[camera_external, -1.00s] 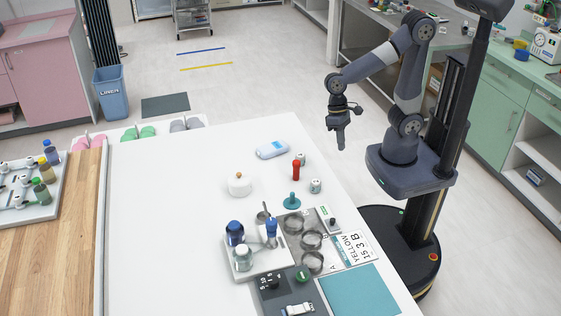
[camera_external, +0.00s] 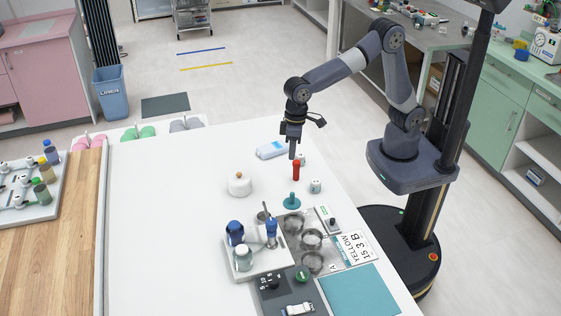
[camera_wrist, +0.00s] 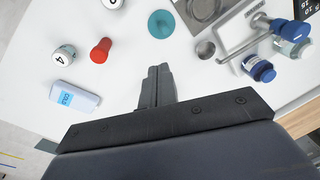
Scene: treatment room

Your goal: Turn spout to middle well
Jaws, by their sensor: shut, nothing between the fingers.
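Three round metallic wells stand in a row on a plate on the white table; the middle well (camera_external: 311,239) lies between the far and near ones.
A white round pot (camera_external: 239,184) is to the left. The table's left part is clear.

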